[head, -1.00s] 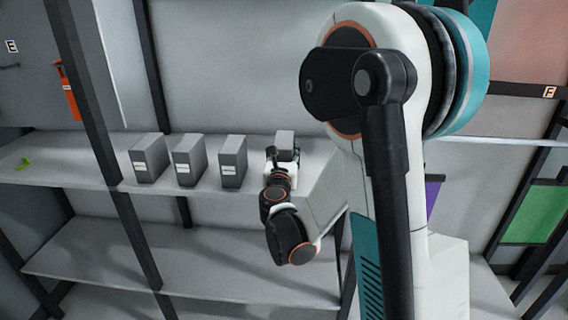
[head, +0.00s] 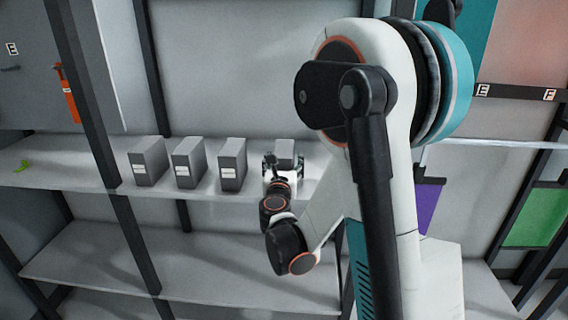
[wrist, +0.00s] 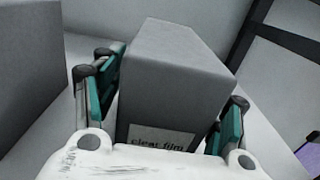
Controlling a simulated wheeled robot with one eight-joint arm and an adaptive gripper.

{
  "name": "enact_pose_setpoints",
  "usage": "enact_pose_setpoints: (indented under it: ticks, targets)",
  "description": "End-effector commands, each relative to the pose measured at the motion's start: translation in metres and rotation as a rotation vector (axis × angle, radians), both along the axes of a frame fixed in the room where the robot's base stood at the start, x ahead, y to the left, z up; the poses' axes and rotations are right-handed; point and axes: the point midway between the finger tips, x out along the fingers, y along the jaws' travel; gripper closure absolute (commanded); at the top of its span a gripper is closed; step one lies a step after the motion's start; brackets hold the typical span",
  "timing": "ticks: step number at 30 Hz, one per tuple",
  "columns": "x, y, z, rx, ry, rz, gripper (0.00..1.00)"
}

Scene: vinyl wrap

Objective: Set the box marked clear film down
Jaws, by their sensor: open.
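The grey box marked clear film (wrist: 172,75) stands between the open fingers of my gripper (wrist: 176,88) in the wrist view, its label facing my wrist. The teal finger pads are on either side of it, with a gap visible on the left side; contact on the right is hard to tell. In the head view the box (head: 285,149) is at the right end of a row of boxes on the upper shelf (head: 95,172). My gripper (head: 283,172) is in front of it and hides its lower part. The box looks upright and appears to rest on the shelf.
Three similar grey boxes, the nearest (head: 232,163), stand to the left on the same shelf. One box (wrist: 30,70) shows close on the left in the wrist view. A dark upright post (head: 92,110) crosses the shelf. The lower shelf (head: 190,265) is bare.

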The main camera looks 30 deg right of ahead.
Motion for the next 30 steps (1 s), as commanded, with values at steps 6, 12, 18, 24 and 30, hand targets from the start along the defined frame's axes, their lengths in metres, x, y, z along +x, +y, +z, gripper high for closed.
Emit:
enact_pose_setpoints:
  ticks: [6, 12, 18, 24, 30]
  targets:
    - [-0.02, 0.015, 0.004, 0.0, 0.0, 0.002, 0.34]
    - [-0.055, 0.039, 0.004, 0.0, 0.0, 0.003, 0.34]
    - [-0.083, 0.058, 0.002, 0.0, 0.0, 0.003, 0.34]
    - [-0.098, 0.067, 0.002, 0.006, -0.002, 0.0, 0.34]
    - [-0.108, 0.062, 0.006, 0.225, -0.065, -0.033, 0.34]
